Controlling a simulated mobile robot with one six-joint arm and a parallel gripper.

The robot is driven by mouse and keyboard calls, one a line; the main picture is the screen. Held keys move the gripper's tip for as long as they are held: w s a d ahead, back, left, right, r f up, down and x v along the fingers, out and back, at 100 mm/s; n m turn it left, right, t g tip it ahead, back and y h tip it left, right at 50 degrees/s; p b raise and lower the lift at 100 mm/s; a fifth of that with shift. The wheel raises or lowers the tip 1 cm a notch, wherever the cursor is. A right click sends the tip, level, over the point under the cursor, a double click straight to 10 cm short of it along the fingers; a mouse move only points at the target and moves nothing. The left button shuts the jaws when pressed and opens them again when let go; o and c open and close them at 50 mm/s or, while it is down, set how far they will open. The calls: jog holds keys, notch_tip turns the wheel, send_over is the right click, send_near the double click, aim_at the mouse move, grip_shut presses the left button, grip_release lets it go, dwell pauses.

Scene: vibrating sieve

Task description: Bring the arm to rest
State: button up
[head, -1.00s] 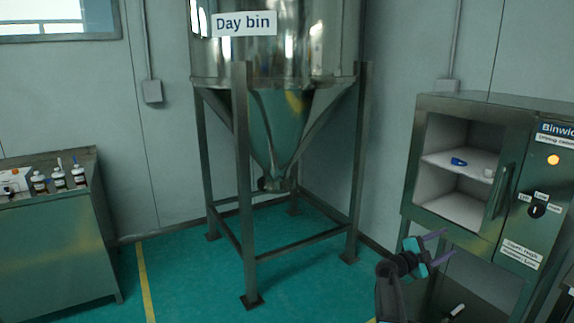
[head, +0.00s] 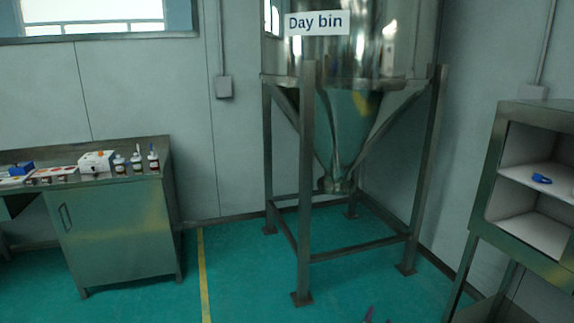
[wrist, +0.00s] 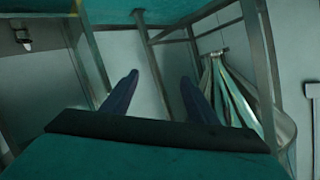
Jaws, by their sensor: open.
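My gripper (wrist: 160,85) is open in the wrist view, its two dark fingers apart with nothing between them. Behind the fingers are a pale wall, dark frame bars and the metal cone of the day bin (wrist: 228,85), which looks turned over in this view. In the head view only small purple tips of my gripper (head: 372,316) show at the bottom edge. The rest of my arm is out of the head view.
The day bin (head: 345,130) stands on a metal frame in the middle. An open cabinet (head: 500,170) with a blue item (head: 541,178) on its shelf is at right. A green bench (head: 120,230) with bottles (head: 137,163) and a white box (head: 97,162) is at left. The floor (head: 245,275) between is clear.

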jog(key=s+a+f+n+g+y, duration=0.7)
jog(key=s+a+f, duration=1.2)
jog(key=s+a+f+n+g, duration=0.1)
jog(key=s+f+g, duration=0.15)
jog(key=s, duration=0.45)
jog(key=s+a+f+n+g, duration=0.1)
jog(key=s+f+g, duration=0.15)
jog(key=s, duration=0.45)
jog(key=s+d+r+g, duration=0.2)
jog(key=s+g, duration=0.1)
jog(key=s, duration=0.4)
jog(key=s+d+r+n+g+h, duration=0.1)
jog(key=s+r+g, duration=0.1)
jog(key=s, duration=0.5)
jog(key=shift+s+d+g, duration=0.2)
jog(key=shift+d+g, duration=0.2)
jog(key=shift+g, duration=0.5)
